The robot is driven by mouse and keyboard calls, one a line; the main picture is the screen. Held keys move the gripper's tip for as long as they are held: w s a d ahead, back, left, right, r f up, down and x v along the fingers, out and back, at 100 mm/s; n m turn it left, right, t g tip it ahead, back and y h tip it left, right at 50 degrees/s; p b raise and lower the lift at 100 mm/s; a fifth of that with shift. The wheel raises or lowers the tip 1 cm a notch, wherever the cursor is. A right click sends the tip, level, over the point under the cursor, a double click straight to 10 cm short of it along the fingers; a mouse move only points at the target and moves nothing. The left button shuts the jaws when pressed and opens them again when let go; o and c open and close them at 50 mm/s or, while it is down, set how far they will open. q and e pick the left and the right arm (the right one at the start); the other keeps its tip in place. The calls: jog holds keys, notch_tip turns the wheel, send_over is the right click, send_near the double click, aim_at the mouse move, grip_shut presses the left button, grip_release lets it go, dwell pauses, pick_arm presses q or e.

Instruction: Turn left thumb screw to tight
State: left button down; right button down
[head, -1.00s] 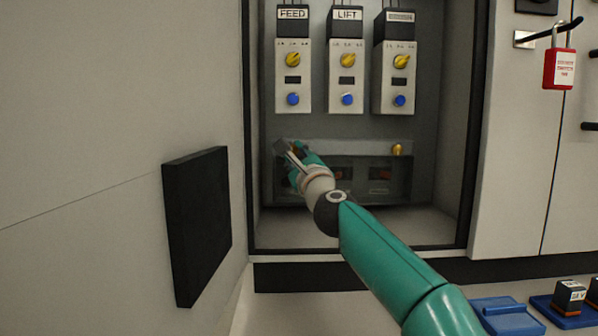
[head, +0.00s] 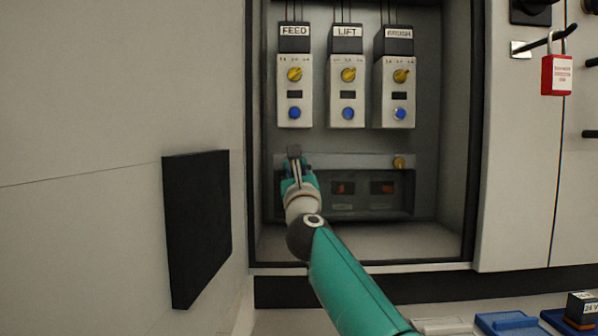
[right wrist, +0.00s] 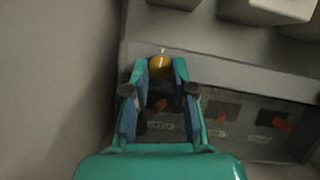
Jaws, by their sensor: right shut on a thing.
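The left thumb screw (right wrist: 160,66) is a brass knob at the left end of a grey strip above a clear cover (right wrist: 232,108). My right gripper (right wrist: 160,70) is shut on it, one finger on each side. In the head view my right gripper (head: 294,160) hides this screw. The right thumb screw (head: 398,162), also brass, shows at the strip's other end. How tight the left screw is cannot be told. My left gripper is not in view.
Above the strip hang three units with yellow knobs and blue buttons: FEED (head: 294,92), LIFT (head: 347,92) and a third (head: 397,92). Cabinet walls close in at the left and right. A red padlock (head: 557,75) hangs on the right. Blue items (head: 507,322) lie at the lower right.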

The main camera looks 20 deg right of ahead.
jog(key=shift+w+f, duration=0.1)
jog(key=shift+f, duration=0.05)
jog(key=c, duration=1)
grip_release()
jog(key=shift+w, duration=0.1)
jog(key=shift+o, duration=0.2)
jog(key=shift+s, duration=0.25)
jog(key=v, duration=1.1)
jog(key=shift+s+f, duration=0.2)
jog(key=shift+s, duration=0.1)
